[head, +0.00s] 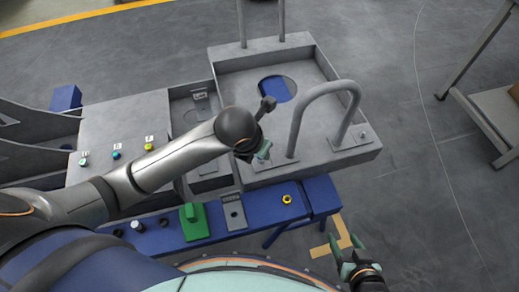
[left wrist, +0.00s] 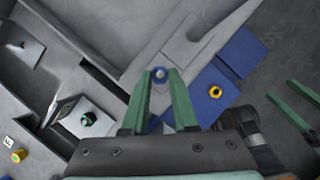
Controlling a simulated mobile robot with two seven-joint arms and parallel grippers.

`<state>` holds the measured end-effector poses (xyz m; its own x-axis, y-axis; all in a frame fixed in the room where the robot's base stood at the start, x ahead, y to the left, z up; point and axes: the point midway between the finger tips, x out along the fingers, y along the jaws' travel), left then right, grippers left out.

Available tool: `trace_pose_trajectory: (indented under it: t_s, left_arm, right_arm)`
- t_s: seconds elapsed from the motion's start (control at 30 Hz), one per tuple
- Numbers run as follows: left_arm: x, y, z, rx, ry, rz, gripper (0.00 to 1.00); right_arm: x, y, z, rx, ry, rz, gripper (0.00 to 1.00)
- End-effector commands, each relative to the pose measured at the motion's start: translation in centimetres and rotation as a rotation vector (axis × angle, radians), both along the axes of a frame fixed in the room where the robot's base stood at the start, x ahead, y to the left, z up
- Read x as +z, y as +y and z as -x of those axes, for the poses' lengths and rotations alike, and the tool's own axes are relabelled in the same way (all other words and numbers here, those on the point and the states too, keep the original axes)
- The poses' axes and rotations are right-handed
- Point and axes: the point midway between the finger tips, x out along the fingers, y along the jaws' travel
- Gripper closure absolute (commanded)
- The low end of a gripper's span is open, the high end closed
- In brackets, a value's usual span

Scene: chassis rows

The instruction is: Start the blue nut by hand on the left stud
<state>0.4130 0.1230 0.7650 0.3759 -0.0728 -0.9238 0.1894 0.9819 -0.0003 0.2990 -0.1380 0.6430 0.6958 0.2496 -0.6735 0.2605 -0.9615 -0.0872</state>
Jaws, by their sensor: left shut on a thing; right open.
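In the left wrist view a green nut (left wrist: 88,118) sits at a metal bracket (left wrist: 70,106), apart from the fingers. I cannot tell which stud is the left one. My right gripper (head: 354,262) is open and empty, low at the right; it also shows in the left wrist view (left wrist: 303,110).
A yellow nut (head: 287,199) lies on the blue bench (head: 262,212), beside a bracket (head: 233,212) and a green block (head: 194,221). A bent grey handle (head: 318,92) rises from the chassis. Green, blue and yellow pieces (head: 116,155) stand on the left panel.

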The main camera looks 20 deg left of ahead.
Motion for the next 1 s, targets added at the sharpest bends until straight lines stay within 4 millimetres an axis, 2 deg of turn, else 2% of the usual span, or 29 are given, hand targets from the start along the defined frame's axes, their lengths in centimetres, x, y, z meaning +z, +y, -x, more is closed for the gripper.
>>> trace_pose_trajectory:
  t_s: [0.63,1.0]
  left_arm:
    - [-1.4,0.0,0.0,0.0,0.0,0.0,1.0]
    - [-1.4,0.0,0.0,0.0,0.0,0.0,1.0]
  right_arm:
    - [-0.8,0.0,-0.6,0.0,-0.013,-0.001,0.38]
    - [-0.9,0.0,-0.5,0.0,-0.01,0.0,0.38]
